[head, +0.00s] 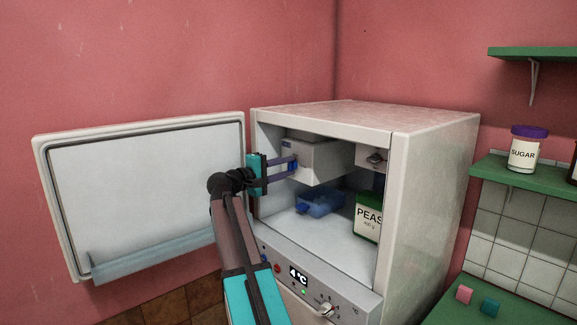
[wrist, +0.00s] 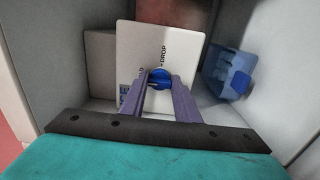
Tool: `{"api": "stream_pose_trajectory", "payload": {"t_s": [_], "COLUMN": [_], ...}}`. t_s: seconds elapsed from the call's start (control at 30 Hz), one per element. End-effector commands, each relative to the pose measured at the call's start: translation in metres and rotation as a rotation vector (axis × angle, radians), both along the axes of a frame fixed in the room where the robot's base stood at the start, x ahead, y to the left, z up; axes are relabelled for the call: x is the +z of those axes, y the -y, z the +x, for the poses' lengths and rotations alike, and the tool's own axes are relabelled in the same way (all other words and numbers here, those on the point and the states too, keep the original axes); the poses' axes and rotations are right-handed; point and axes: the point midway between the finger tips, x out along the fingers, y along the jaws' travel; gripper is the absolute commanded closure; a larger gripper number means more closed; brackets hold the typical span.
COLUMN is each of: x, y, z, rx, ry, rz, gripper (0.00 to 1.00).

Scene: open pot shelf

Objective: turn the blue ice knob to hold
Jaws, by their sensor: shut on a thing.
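The blue ice knob (wrist: 160,78) sits on the front of a white box (wrist: 185,48) in the upper part of the open fridge compartment. DROP is printed by the knob in the wrist view; another label, ending in LD, is partly covered by a finger. My gripper (wrist: 159,84) is shut on the knob, with one purple finger on each side. In the head view my gripper (head: 291,165) reaches in from the left at the white box (head: 320,160). I cannot tell which mark the knob points to.
A blue tray (head: 322,203) is below the box; it shows at right in the wrist view (wrist: 222,66). The open door (head: 150,195) is at left. A small latch (head: 376,158) is at upper right.

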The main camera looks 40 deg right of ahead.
Motion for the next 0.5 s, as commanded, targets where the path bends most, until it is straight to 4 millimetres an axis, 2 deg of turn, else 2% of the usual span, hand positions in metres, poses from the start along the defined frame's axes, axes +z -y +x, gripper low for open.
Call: {"api": "stream_pose_trajectory", "payload": {"t_s": [0.43,0.47,0.5], "x": [-0.0045,-0.0045,-0.0046], "y": [-0.0021,-0.0020,-0.0019], "z": [0.0004,0.0004,0.0004], "rx": [0.000,0.000,0.001], "ry": [-0.016,-0.016,-0.016], "rz": [0.009,0.009,0.009], "gripper": [0.94,0.70,0.63]}}
